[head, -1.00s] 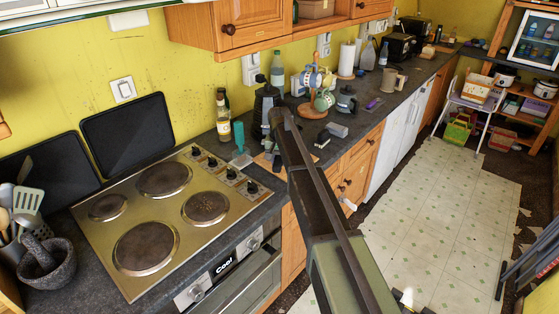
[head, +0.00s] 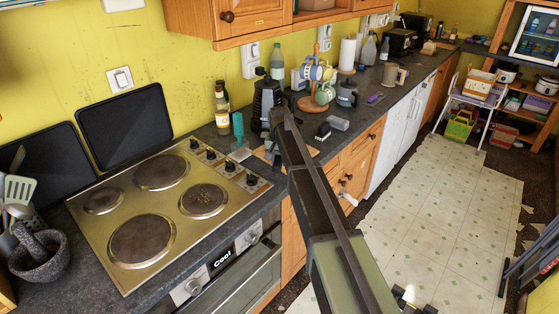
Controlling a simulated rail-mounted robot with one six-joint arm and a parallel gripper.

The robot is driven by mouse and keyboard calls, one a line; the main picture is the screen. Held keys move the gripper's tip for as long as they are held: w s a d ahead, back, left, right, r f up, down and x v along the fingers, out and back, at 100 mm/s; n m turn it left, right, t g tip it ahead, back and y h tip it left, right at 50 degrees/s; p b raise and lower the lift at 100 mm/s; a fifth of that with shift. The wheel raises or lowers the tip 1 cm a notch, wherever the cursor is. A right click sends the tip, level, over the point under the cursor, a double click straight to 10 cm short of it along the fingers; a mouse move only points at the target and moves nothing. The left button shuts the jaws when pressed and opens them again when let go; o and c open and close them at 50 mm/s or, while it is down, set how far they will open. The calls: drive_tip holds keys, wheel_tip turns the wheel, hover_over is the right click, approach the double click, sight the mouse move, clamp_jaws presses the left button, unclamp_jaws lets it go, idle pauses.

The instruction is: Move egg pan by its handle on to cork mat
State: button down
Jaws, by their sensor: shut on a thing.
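A flat tan piece on the counter, which may be the cork mat (head: 262,153), shows beside the hob's knobs. My arm covers much of it, so its full outline is hidden. I cannot make out the egg pan in this view. My arm's dark link crosses the middle of the picture and runs down past the bottom edge. My gripper and whatever it holds cannot be made out.
The hob (head: 125,208) has bare plates. A teal-handled brush (head: 238,128), a bottle (head: 222,112), a black coffee press (head: 265,100) and a mug tree (head: 317,88) stand on the counter. A mortar (head: 38,258) is at left.

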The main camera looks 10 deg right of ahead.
drive_tip(key=shift+f+b, duration=0.6)
drive_tip(key=shift+b, duration=0.05)
idle(0.8)
drive_tip(key=c, duration=0.7)
unclamp_jaws()
drive_tip(key=shift+c, duration=0.2)
drive_tip(key=shift+r, duration=0.2)
drive_tip(key=shift+r+p, duration=3.85)
drive_tip(key=shift+p, duration=0.2)
